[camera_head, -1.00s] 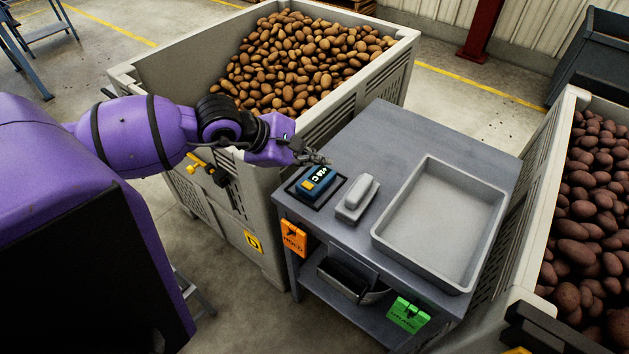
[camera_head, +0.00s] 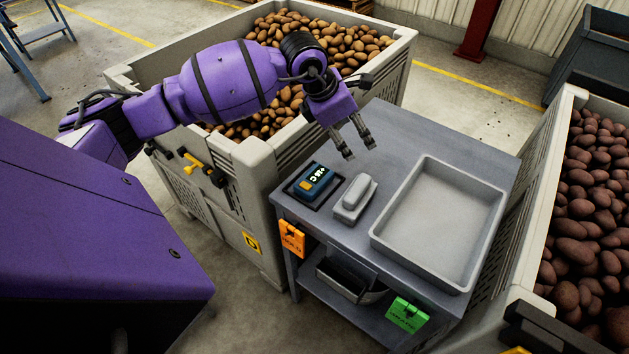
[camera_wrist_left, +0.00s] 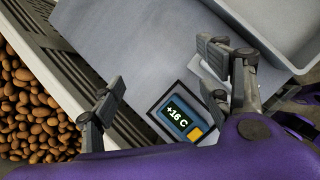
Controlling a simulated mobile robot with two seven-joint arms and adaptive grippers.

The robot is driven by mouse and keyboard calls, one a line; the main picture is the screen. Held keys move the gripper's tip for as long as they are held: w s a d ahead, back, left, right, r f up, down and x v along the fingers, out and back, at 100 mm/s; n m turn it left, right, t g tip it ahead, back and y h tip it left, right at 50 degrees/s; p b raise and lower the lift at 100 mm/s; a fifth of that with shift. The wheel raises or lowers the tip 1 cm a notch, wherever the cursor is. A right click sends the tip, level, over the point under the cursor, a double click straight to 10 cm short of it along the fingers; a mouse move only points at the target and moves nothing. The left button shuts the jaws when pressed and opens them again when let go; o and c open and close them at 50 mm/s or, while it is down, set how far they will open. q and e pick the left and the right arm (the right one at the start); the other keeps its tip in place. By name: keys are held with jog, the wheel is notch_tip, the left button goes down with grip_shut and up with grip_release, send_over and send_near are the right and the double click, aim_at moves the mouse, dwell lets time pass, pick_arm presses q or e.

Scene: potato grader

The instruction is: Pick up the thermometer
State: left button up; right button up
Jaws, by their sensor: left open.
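The thermometer (camera_head: 315,180) is a small blue device with a lit display and an orange button. It lies on a dark square pad at the left end of the grey table. In the left wrist view the thermometer (camera_wrist_left: 180,116) shows "+16 C" below the fingers' gap, near the right finger. My left gripper (camera_head: 359,146) is open and empty, above the table, up and to the right of the thermometer. In the left wrist view its fingers (camera_wrist_left: 155,105) are spread wide. My right gripper is not in view.
A grey lidded object (camera_head: 355,197) lies right beside the thermometer. An empty grey tray (camera_head: 404,256) fills the table's right part. Potato crates (camera_head: 270,166) (camera_head: 556,120) stand on both sides. Orange (camera_head: 292,238) and green (camera_head: 408,314) tags hang at the front. The table's back (camera_head: 420,135) is clear.

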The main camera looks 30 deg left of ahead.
aim_at(314, 178)
pick_arm(q)
jog(key=s+a+f+n+g+y, duration=0.1)
jog(key=s+n, duration=0.1)
jog(key=s+a+f+n+g, duration=0.2)
jog(key=s+a+f+n+g+y, duration=0.1)
jog(key=s+a+n, duration=0.1)
jog(key=shift+s+a+f+n+g+y, duration=0.2)
jog(key=shift+f+n+g+y, duration=0.1)
jog(key=shift+f+n+g, duration=0.1)
jog(key=shift+s+a+n, duration=0.15)
jog(key=shift+s+n, duration=0.05)
jog(key=shift+n, duration=0.1)
notch_tip(314, 178, down, 8)
jog(key=shift+r+p, duration=0.1)
jog(key=shift+p, duration=0.25)
jog(key=shift+c, duration=0.3)
jog(key=c, duration=1.1)
jog(key=shift+w+r, duration=0.1)
jog(key=shift+c, duration=0.9)
jog(key=shift+r, duration=0.1)
